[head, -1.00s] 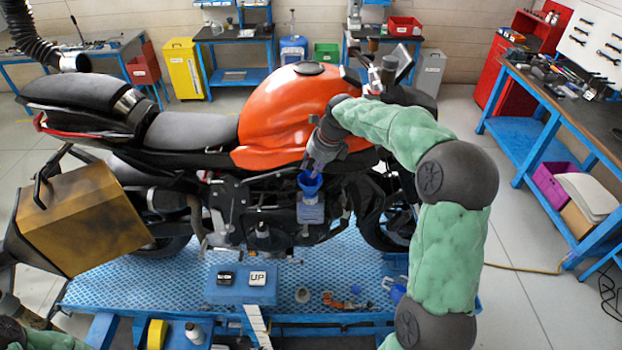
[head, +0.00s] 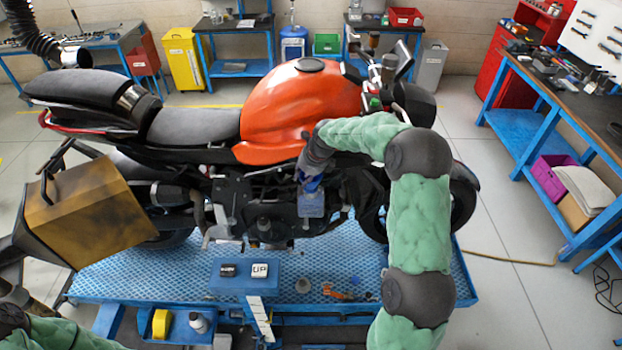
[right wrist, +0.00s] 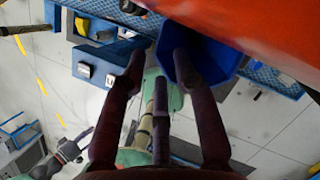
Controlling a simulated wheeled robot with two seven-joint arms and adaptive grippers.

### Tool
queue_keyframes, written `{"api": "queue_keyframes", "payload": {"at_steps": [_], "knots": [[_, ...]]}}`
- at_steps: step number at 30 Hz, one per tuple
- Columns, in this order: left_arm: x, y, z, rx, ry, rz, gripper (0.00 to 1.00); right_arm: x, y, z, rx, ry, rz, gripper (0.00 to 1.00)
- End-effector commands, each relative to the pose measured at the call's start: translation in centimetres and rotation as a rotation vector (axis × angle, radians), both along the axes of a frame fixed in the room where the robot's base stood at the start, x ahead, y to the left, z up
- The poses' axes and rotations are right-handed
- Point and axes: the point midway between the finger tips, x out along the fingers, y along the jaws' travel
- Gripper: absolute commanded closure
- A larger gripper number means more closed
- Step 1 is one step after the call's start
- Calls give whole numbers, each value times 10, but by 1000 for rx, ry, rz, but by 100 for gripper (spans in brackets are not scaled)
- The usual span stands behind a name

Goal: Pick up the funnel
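The blue funnel (head: 313,185) stands at the side of the orange motorcycle (head: 290,105), above a small grey-blue container (head: 311,208). In the head view my right gripper (head: 308,172) is at the funnel and hides much of it. In the right wrist view the funnel's wide blue mouth (right wrist: 215,60) is at the fingertips of my right gripper (right wrist: 160,62). The fingers are spread, and one overlaps the funnel. I cannot tell whether they touch it.
The motorcycle stands on a blue lift platform (head: 150,278). A blue control box (head: 245,277) sits at the platform's front edge, with small orange parts (head: 336,293) to its right. A yellow-brown case (head: 90,212) is at the left. The floor at right is mostly clear.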

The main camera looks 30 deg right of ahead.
Motion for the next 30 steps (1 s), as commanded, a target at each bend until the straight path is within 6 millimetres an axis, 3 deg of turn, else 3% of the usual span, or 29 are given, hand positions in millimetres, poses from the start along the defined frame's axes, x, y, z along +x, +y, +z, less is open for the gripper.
{"api": "queue_keyframes", "payload": {"at_steps": [8,9,12,30], "knots": [[0,0,1,0,0,0,61,2,0,-5,-1,-1,0,70],[0,0,1,0,0,0,61,2,0,-5,-1,-1,0,73],[0,0,1,0,1,0,61,2,0,-4,-1,-1,0,100],[0,0,-4,0,0,0,61,2,0,5,-1,-4,0,100]]}}
